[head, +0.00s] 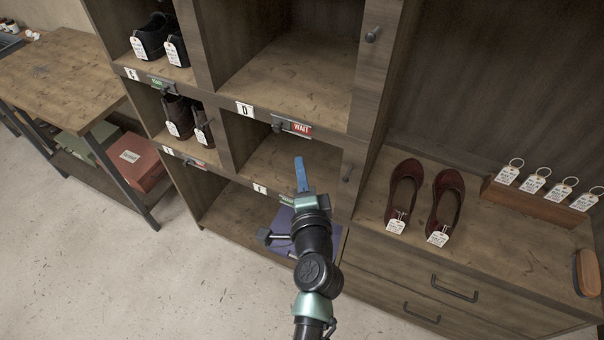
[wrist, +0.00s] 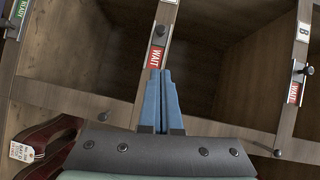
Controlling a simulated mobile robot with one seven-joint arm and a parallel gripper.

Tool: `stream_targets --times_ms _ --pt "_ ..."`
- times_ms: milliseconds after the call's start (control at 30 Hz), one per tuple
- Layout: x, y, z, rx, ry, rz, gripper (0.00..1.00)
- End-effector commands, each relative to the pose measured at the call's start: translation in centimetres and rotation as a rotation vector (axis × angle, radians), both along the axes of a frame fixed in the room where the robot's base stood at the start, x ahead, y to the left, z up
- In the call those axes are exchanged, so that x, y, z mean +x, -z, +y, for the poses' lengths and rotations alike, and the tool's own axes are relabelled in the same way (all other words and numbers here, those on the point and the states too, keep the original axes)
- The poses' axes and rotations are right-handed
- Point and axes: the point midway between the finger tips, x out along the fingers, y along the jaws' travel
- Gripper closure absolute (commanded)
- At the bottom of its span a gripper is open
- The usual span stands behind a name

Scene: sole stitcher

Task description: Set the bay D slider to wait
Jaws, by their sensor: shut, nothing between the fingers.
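The bay D label (head: 244,109) is on the shelf edge in the head view. Beside it is the bay D slider, its dark knob (head: 277,127) toward the left end and a red WAIT plate (head: 301,128) uncovered to its right. My gripper (head: 299,160) has its blue fingers together and empty, a little below the slider in this view. In the wrist view the fingertips (wrist: 160,73) lie just by a red WAIT plate (wrist: 155,57), with a dark knob (wrist: 158,30) beyond it. I cannot tell whether they touch.
Neighbouring bays have similar sliders; one shows green READY (head: 162,85). Black shoes (head: 150,40) and brown shoes (head: 178,115) stand in the left bays. Maroon shoes (head: 403,190) and a tag rack (head: 540,193) are on the counter to the right.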

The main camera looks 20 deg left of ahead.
Motion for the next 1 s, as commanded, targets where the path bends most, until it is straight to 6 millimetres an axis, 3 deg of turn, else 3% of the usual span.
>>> stream_targets --times_ms 233,800,867,933,1000 --pt "-1.3 -0.1 -0.8 0.000 -0.001 0.001 1.00" --pt "-1.3 -0.4 -0.8 -0.002 0.000 -0.005 1.00" --pt "-0.9 -1.4 -0.9 -0.017 0.002 -0.031 1.00" --pt "-0.2 -3.8 -1.2 -0.056 0.008 -0.092 1.00" --pt "0.7 -7.6 -1.6 -0.121 0.020 -0.189 1.00"
